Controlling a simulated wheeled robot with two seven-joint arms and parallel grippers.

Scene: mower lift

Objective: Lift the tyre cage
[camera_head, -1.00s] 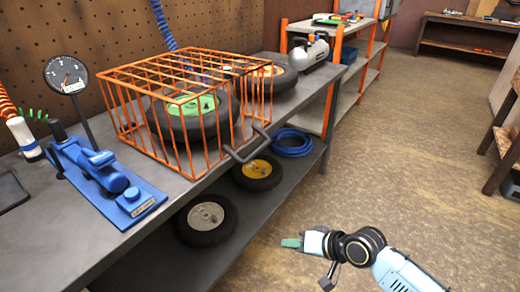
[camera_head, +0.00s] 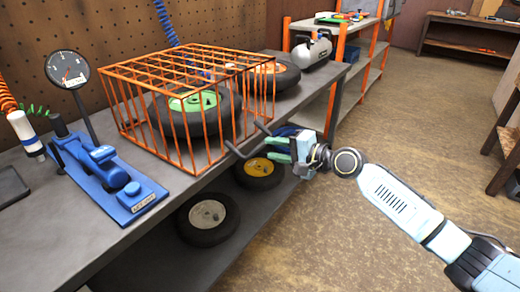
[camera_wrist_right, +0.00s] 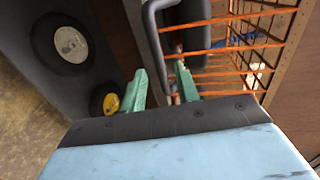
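The tyre cage (camera_head: 190,75) is an orange wire cage standing on the grey workbench over a tyre with a green hub (camera_head: 192,101). A dark handle (camera_head: 236,151) sticks out from its front; the handle (camera_wrist_right: 152,45) also shows in the right wrist view. My right gripper (camera_head: 268,149) is at the handle, with its green fingers apart. In the right wrist view the handle bar runs between the spread fingers (camera_wrist_right: 160,70), with gaps visible beside it. Whether a finger touches the bar I cannot tell. My left gripper is not in view.
A blue tool (camera_head: 110,180) and a pressure gauge (camera_head: 67,70) stand left of the cage. A tyre with an orange hub (camera_head: 270,72) is behind it. Tyres (camera_head: 208,218) lie on the lower shelf. The floor (camera_head: 400,130) at the right is open.

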